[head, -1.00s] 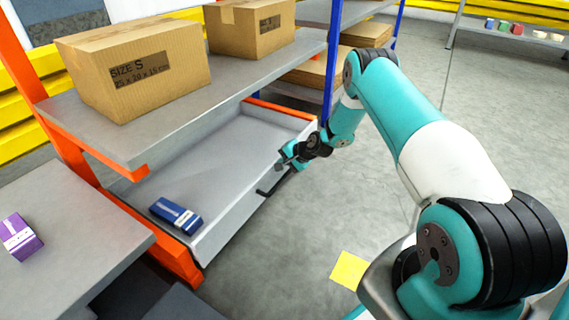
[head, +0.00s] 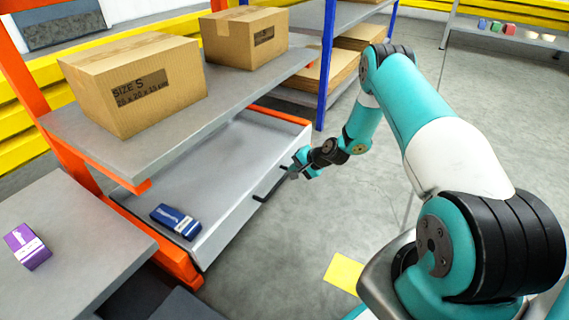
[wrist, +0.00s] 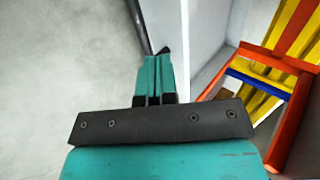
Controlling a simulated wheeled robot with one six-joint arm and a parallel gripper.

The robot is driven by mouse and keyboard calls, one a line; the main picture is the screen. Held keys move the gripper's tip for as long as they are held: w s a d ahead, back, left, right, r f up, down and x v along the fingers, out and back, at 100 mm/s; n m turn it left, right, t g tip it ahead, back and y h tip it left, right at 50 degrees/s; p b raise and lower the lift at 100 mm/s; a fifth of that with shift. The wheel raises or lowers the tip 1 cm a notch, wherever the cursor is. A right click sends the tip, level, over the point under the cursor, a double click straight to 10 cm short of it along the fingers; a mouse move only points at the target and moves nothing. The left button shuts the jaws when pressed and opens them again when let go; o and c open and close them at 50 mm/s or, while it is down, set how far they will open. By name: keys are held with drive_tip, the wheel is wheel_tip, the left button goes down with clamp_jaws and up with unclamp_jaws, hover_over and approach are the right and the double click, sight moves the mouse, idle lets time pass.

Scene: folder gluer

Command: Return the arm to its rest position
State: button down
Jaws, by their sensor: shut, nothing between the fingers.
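My arm reaches from the lower right of the head view over the grey floor. My gripper (head: 293,169) is beside the dark handle (head: 270,186) on the front of an open grey drawer (head: 236,205). In the wrist view my gripper (wrist: 160,56) is shut and empty, with its teal fingers together. The dark handle bar (wrist: 138,22) shows just beyond and left of the fingertips. I cannot tell whether the fingers touch it.
A blue box (head: 176,221) lies in the drawer's near end. Cardboard boxes (head: 135,88) stand on the shelf above. A purple box (head: 27,247) is on a grey table at the left. A yellow floor mark (head: 344,272) lies near my base. The floor beyond my arm is clear.

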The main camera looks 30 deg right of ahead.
drive_tip(key=v, duration=0.1)
drive_tip(key=p+v, duration=0.1)
drive_tip(key=v, duration=0.3)
drive_tip(key=shift+s+d+p, duration=0.15)
drive_tip(key=shift+d+p, duration=0.2)
drive_tip(key=shift+p, duration=0.05)
drive_tip(key=s+a+r+n+g+y+p, duration=0.15)
drive_tip(key=a+r+n, duration=0.35)
drive_tip(key=a+r, duration=0.6)
drive_tip(key=s+a+r+n+g+y+p, duration=0.1)
drive_tip(key=s+a+r+n+g+p, duration=0.2)
drive_tip(key=a+r, duration=0.85)
drive_tip(key=s+a+r+n+g+p, duration=0.1)
drive_tip(key=s+a+r+n, duration=0.15)
drive_tip(key=s+r, duration=0.4)
drive_tip(key=s+a+r+n+g+p, duration=0.15)
drive_tip(key=s+r+n, duration=0.25)
drive_tip(key=r, duration=0.5)
drive_tip(key=s+a+r+n+g+h+p, duration=0.1)
drive_tip(key=s+a+r+n, duration=0.15)
drive_tip(key=s, duration=0.55)
drive_tip(key=s+a+r+n+h+p, duration=0.15)
drive_tip(key=s+r, duration=0.25)
drive_tip(key=s, duration=0.4)
wheel_tip(320, 180, up, 38)
drive_tip(key=d+n+p, duration=0.1)
drive_tip(key=p, duration=3.6)
drive_tip(key=shift+s+r, duration=0.25)
drive_tip(key=shift+s, duration=0.1)
